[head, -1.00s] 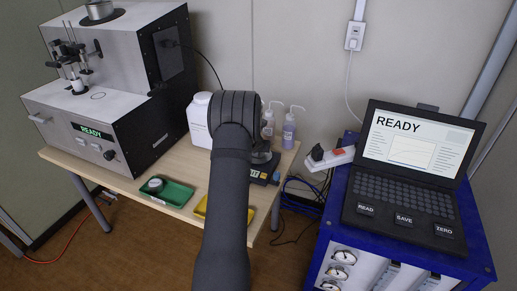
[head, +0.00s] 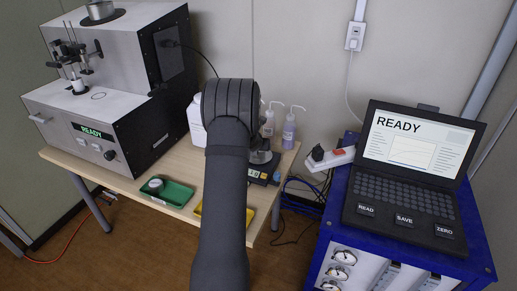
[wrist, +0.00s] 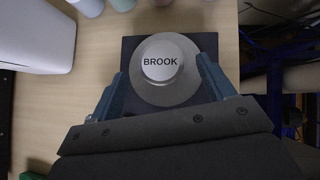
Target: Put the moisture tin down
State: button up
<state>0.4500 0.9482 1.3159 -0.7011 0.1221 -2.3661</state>
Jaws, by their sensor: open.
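The moisture tin (wrist: 162,62), a round grey tin with BROOK on its light lid, shows in the wrist view. It appears to stand on the round grey pan (wrist: 163,97) of a dark balance (wrist: 128,46). My gripper (wrist: 162,78) is open, with one blue-grey finger on each side of the tin; I cannot tell whether either finger touches it.
A green tray (head: 172,195) holds another small tin (head: 155,184). A yellow tray (head: 199,209) is partly behind my arm. A white container (head: 196,122) and wash bottles (head: 289,131) stand behind. The analyser (head: 115,95) is left, the laptop (head: 405,195) right.

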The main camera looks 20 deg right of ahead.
jog(key=v, duration=0.7)
jog(key=shift+s, duration=0.15)
jog(key=shift+a, duration=0.1)
jog(key=x, duration=1.2)
jog(key=shift+r, duration=0.45)
jog(key=shift+f, duration=0.1)
